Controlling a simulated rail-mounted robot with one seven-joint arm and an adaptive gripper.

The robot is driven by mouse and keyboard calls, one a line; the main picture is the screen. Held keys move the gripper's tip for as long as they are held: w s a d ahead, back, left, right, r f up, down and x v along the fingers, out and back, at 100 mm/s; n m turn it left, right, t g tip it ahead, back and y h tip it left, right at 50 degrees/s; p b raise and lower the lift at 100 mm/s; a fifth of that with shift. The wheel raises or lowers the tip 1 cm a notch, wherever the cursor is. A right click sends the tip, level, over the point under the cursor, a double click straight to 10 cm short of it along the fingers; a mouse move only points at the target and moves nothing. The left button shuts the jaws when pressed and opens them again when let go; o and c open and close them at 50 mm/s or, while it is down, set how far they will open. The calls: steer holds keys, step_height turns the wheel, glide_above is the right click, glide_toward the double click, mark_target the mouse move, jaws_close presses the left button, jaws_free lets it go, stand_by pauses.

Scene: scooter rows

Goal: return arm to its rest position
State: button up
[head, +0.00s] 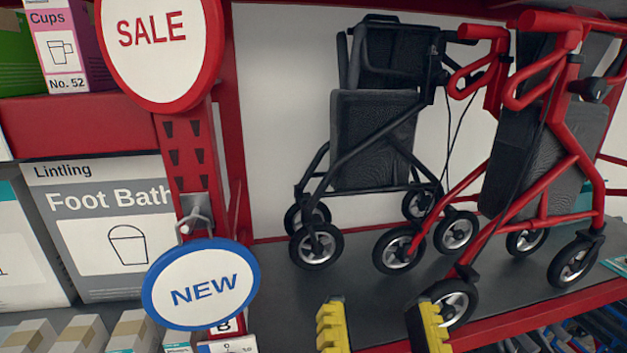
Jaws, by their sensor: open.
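My gripper (384,326) shows at the bottom edge of the head view as two yellow ribbed fingertips. They stand wide apart with nothing between them but the grey shelf behind, so it is open and empty. The right fingertip overlaps the front wheel of a red rollator (545,185) in the picture; I cannot tell whether they touch. The rest of my arm is out of view below.
A black rollator (375,140) stands beside the red one on the grey shelf (310,290). A red post (188,150) carries a SALE sign (155,45) and a blue-rimmed NEW sign (203,285). Foot Bath (105,225) and Cups (65,50) boxes fill the left shelves.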

step_height(320, 180, up, 16)
steer(key=d+n+h+p, duration=0.1)
steer(key=p, duration=1.6)
steer(key=shift+s+h, duration=0.25)
steer(key=shift+h, duration=0.05)
steer(key=shift+d+r, duration=0.1)
